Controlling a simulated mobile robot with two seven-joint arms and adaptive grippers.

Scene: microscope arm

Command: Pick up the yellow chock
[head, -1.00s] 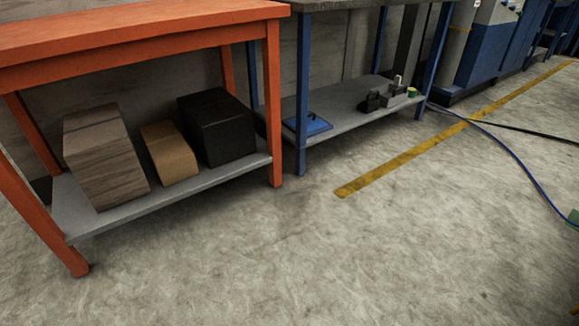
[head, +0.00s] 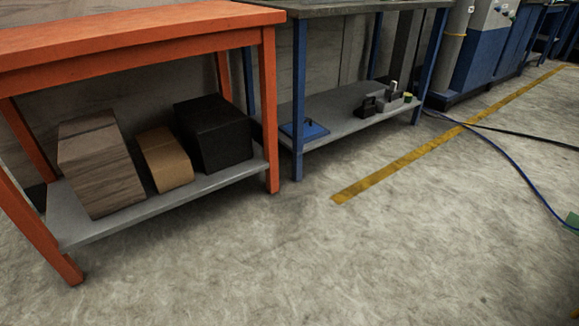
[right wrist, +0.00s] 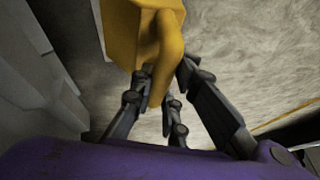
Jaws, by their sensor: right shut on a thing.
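The yellow chock (right wrist: 125,30) shows at the top of the right wrist view, cut off by the upper edge. It has a bulky body on the left and a curved handle-like part (right wrist: 170,45) on the right. My right gripper (right wrist: 168,80) is shut on this curved part, with dark fingers on both sides of it. Bare floor shows behind the chock and between the fingers. The chock does not show in the head view. My left gripper is in neither view.
An orange table (head: 271,110) stands at the left, with boxes on its lower shelf (head: 75,228). A blue-legged bench (head: 298,120) stands beside it. A blue cable (head: 515,165) crosses the floor at the right. The floor (head: 300,270) in front is clear.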

